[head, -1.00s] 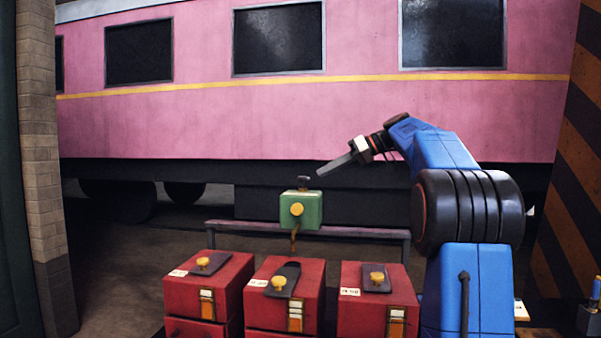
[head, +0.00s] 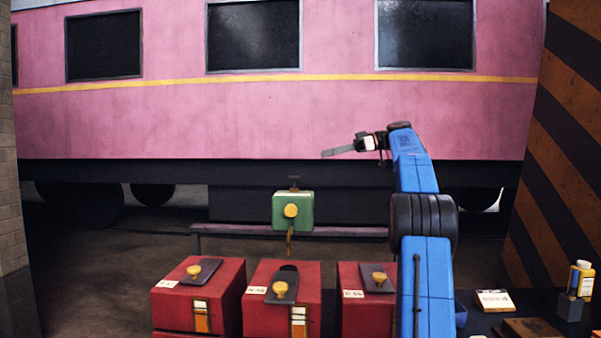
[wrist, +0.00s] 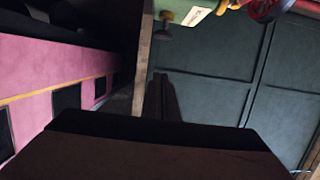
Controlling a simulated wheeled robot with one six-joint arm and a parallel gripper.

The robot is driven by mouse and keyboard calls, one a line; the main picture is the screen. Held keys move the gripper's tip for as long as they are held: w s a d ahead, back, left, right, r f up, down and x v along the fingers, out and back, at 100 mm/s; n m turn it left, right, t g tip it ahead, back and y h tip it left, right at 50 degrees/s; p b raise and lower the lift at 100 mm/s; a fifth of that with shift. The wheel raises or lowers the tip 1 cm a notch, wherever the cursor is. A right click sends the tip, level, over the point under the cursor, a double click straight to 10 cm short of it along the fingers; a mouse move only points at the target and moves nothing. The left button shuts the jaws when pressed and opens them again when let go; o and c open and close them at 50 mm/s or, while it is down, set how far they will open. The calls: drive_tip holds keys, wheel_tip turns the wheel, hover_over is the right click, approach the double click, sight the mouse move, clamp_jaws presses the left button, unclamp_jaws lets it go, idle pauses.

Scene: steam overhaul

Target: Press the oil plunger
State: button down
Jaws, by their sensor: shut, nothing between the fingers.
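A green oiler box (head: 293,212) with a yellow knob on its front stands on a low rail in the head view. A small dark plunger (head: 294,183) sticks up from its top. My gripper (head: 326,153) is shut and empty. In the head view its tip appears above and to the right of the plunger, with a gap between them. In the wrist view the dark gripper body fills the bottom and the narrow fingers (wrist: 162,98) point up the picture. A green part with a white label (wrist: 196,15) shows at the top edge there; I cannot tell whether it is the oiler.
Several red boxes with yellow knobs, such as the middle one (head: 277,325), stand in front. The pink railway carriage (head: 270,115) spans the back. A striped pillar (head: 560,150) is at right.

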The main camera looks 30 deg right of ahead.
hover_over(294, 179)
drive_tip(key=d, duration=0.4)
wheel_tip(294, 179, down, 2)
drive_tip(key=f, duration=0.3)
drive_tip(key=shift+w+a+f, duration=0.15)
drive_tip(key=shift+a+f, duration=0.05)
drive_tip(key=shift+f, duration=0.55)
drive_tip(key=shift+f, duration=1.45)
